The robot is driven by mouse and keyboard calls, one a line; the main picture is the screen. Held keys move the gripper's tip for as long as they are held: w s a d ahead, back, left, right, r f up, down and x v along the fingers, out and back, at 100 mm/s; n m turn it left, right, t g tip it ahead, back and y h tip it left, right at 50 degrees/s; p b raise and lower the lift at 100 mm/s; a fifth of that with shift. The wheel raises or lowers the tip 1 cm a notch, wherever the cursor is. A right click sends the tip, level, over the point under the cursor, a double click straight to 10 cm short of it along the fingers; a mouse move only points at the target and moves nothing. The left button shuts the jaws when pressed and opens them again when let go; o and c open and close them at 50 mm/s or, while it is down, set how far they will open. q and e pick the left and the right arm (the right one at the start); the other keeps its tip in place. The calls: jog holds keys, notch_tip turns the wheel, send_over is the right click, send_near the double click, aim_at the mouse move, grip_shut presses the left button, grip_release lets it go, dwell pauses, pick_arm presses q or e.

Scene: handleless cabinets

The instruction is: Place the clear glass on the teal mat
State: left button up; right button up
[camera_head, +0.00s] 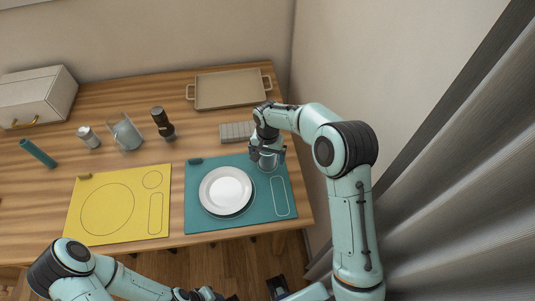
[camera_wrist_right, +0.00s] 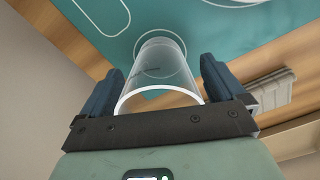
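The clear glass (camera_wrist_right: 160,72) is upright between the two fingers of my right gripper (camera_wrist_right: 162,85) in the right wrist view. Narrow gaps seem to show between the glass and each finger, so the gripper looks open around it. The glass base appears to stand within a small outlined circle on the teal mat (camera_wrist_right: 225,32). In the head view, my right gripper (camera_head: 268,150) is over the upper right of the teal mat (camera_head: 200,175), with the glass (camera_head: 268,162) below it. My left gripper (camera_head: 205,294) is at the bottom edge, partly cut off; its fingers are unclear.
A white plate (camera_head: 225,189) lies on the teal mat. A yellow mat (camera_head: 130,230) is to the left. A clear pitcher-like vessel (camera_head: 127,135), dark grinder (camera_head: 162,122), light shaker (camera_head: 88,137), tray (camera_head: 229,90) and grey ribbed block (camera_head: 236,132) stand behind. A wall is at right.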

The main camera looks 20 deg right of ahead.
notch_tip(320, 180, up, 12)
jog(key=p, duration=0.1)
jog(key=shift+r, duration=0.2)
dwell(0.3)
jog(key=shift+f, duration=0.1)
dwell(0.4)
